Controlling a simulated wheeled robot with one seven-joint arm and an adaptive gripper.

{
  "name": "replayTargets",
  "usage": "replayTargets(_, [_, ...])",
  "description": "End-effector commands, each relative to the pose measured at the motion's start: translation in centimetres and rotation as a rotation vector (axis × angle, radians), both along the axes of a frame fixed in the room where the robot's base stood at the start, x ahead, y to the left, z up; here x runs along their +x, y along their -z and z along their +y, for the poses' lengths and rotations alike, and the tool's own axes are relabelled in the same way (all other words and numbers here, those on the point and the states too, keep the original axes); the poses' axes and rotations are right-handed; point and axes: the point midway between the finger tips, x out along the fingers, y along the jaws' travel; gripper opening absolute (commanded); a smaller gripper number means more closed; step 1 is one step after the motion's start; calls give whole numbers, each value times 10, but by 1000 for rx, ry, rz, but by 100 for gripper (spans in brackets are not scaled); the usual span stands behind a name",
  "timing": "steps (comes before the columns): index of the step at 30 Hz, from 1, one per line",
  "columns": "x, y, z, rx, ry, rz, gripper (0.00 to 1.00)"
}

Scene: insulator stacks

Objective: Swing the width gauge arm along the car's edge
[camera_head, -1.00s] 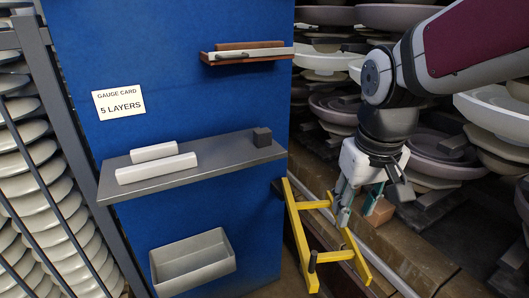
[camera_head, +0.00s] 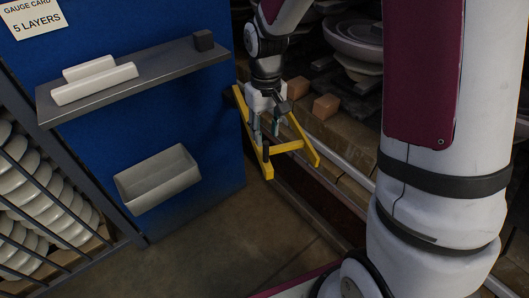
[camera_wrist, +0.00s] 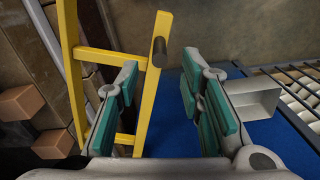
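The yellow width gauge arm (camera_head: 291,146) is a bar frame beside the blue panel, along the kiln car's edge (camera_head: 335,160). A dark upright peg (camera_head: 266,154) stands on its near bar. My gripper (camera_head: 266,130) points down at the frame, close to the peg. In the wrist view, my gripper's teal-padded fingers (camera_wrist: 160,85) are spread with a gap between them. The yellow frame (camera_wrist: 147,95) passes beyond and beside the left finger. The peg (camera_wrist: 159,52) shows in the gap, beyond the fingertips. I cannot tell whether a finger touches the frame.
The blue panel (camera_head: 215,110) carries a grey shelf (camera_head: 150,75) with white bars and a dark block, and a grey bin (camera_head: 157,180). Bricks (camera_head: 326,106) and stacked insulators (camera_head: 355,40) stand on the car. Bare floor (camera_head: 230,235) lies in front.

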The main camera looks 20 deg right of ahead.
Motion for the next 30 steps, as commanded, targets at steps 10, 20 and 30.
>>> replayTargets(10, [-1, 66, 0, 0, -1, 4, 35])
replayTargets(20, [0, 90, 0, 0, -1, 0, 35])
replayTargets(30, [0, 90, 0, 0, -1, 0, 14])
